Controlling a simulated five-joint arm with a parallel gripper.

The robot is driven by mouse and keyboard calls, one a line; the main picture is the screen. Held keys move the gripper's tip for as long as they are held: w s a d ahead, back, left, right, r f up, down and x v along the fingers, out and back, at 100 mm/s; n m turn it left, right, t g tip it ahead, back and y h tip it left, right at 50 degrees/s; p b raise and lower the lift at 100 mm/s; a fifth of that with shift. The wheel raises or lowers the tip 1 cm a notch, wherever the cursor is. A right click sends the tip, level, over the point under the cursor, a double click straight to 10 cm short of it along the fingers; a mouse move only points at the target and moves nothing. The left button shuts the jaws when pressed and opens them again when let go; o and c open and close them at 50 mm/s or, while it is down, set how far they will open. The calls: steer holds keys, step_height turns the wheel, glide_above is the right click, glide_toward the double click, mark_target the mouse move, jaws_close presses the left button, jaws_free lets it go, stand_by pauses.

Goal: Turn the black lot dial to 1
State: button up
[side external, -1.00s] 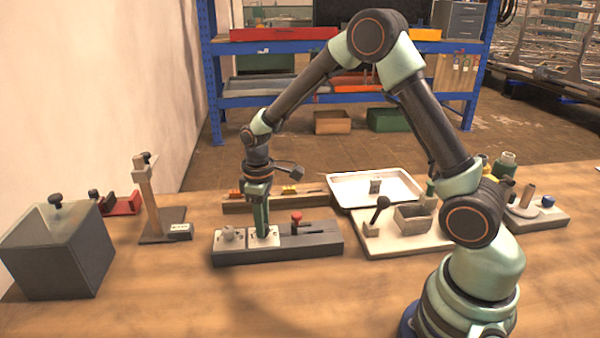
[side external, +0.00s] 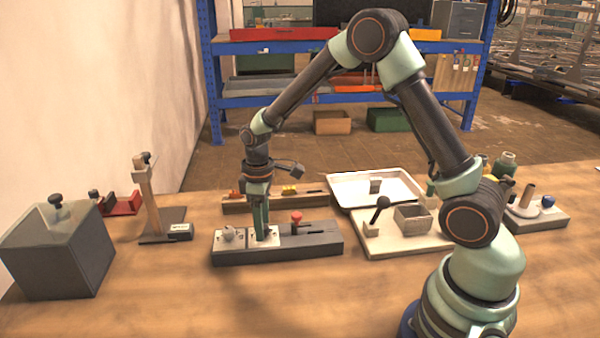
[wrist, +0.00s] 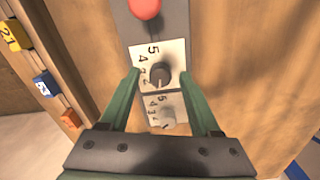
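In the side view my gripper (side external: 261,236) points down at the plate and hides the dial. A grey dial (wrist: 167,118) on a second numbered plate is beside it, between the fingers nearer the palm; it also shows in the side view (side external: 228,234).
A red knob (side external: 296,217) stands on the same dark base (side external: 320,246), right of the dials. A post stand (side external: 146,195) and grey box (side external: 60,250) are at left. A pale board with a black-knobbed lever (side external: 379,208) is at right. The table in front is clear.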

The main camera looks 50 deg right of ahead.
step_height(320, 180, up, 12)
stand_by(0.6)
steer(key=s+r+m+t, duration=0.2)
steer(key=s+r+m, duration=0.1)
steer(key=s, duration=0.4)
steer(key=s+r+m+t, duration=0.3)
steer(key=s+r, duration=0.1)
steer(key=s, duration=0.4)
steer(key=shift+a+t, duration=0.2)
steer(key=shift+t, duration=0.1)
steer(key=shift+r, duration=0.15)
stand_by(0.4)
